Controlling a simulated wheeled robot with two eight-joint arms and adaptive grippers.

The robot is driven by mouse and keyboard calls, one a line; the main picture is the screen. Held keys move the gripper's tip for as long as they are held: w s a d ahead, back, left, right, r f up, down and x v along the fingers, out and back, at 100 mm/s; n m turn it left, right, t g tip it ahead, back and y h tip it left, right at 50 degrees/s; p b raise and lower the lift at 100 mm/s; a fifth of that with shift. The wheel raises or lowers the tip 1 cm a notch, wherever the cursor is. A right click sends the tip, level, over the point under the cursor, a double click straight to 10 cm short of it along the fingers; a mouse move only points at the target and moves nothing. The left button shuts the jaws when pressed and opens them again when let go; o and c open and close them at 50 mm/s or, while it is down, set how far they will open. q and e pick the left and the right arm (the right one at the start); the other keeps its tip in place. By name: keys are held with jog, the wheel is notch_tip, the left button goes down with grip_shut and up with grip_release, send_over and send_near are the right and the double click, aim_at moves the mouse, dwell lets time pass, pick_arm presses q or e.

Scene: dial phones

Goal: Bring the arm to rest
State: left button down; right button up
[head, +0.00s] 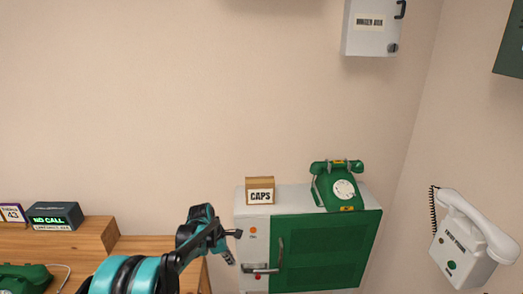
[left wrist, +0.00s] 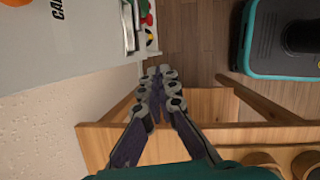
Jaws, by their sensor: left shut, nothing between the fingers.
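My left arm, teal and black, comes up from the bottom of the head view. Its gripper (head: 233,247) is in front of the left side of the white and green cabinet (head: 376,232), near its handles. In the left wrist view the gripper's two grey fingers (left wrist: 159,75) come together at the tips, shut with nothing between them. The fingers are above a wooden piece of furniture (left wrist: 205,103), apart from the cabinet side at the upper left. My right gripper is not in view.
A white phone (head: 463,240) hangs on the right wall. A NO CALL display (head: 53,216) sits on the wooden desk (head: 98,236) at left.

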pick_arm(q)
jog(key=s+a+r+m+t+y, duration=0.25)
jog(key=s+r+m, duration=0.75)
jog(key=s+r, duration=0.5)
jog(key=s+a+f+m+t, duration=0.2)
jog(key=s+m, duration=0.8)
jog(key=s, duration=0.6)
jog(key=shift+s+a+f+t+y, duration=0.15)
jog(key=shift+f+t+y, duration=0.15)
jog(key=shift+t, duration=0.25)
